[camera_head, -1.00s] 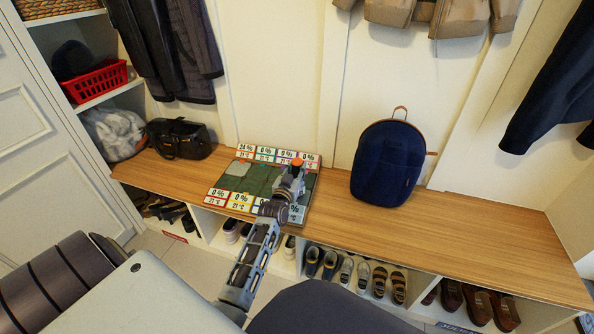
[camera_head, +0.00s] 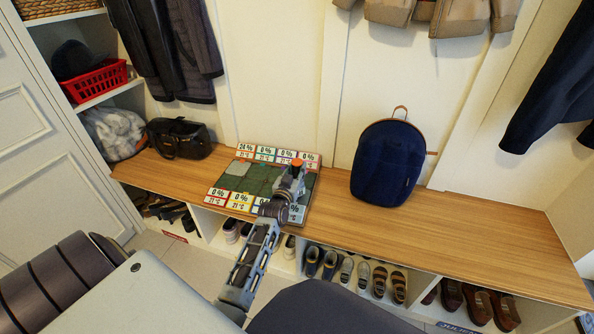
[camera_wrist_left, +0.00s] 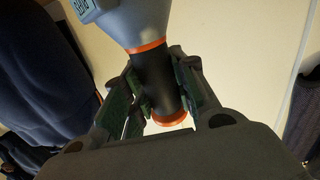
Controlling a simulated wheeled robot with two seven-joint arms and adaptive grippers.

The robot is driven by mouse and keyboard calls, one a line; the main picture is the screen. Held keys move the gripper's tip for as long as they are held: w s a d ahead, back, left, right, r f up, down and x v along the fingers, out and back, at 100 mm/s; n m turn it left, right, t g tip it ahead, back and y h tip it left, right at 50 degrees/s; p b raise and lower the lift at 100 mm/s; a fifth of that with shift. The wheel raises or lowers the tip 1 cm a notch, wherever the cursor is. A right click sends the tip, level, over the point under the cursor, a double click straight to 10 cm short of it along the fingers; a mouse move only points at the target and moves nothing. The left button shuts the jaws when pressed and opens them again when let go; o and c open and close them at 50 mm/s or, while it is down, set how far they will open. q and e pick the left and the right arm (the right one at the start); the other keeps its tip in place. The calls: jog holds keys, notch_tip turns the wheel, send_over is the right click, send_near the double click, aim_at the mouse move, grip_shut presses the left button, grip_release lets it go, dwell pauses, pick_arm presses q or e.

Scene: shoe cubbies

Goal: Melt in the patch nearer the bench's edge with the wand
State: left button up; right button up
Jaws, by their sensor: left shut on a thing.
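My left gripper (camera_head: 289,186) is over the right part of a dark green work board (camera_head: 258,178) on the bench. It is shut on the wand (camera_head: 298,163), whose orange end shows above the fingers. In the left wrist view the wand (camera_wrist_left: 152,82) has a grey body with a small display, a black grip and orange rings, between the gripper's fingers (camera_wrist_left: 160,100). A pale grey-green patch (camera_head: 238,169) lies at the board's back left. I cannot make out a second patch clearly; my gripper and arm cover the board's right front. My right gripper is not in view.
Percent and temperature labels line the board's back and front; the back-left one (camera_head: 246,150) reads 24 %, other readable ones 0 %. A navy backpack (camera_head: 387,165) stands right of the board, a black bag (camera_head: 180,138) left. The bench (camera_head: 480,240) is clear at right.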

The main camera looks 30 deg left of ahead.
aim_at(297, 160)
pick_arm(q)
jog(key=shift+f, duration=0.3)
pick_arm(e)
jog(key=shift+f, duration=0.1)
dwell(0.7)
pick_arm(q)
jog(key=shift+r+p, duration=2.4)
jog(key=shift+p, duration=0.15)
jog(key=shift+r+p, duration=1)
jog(key=shift+p, duration=0.1)
jog(key=shift+r, duration=0.1)
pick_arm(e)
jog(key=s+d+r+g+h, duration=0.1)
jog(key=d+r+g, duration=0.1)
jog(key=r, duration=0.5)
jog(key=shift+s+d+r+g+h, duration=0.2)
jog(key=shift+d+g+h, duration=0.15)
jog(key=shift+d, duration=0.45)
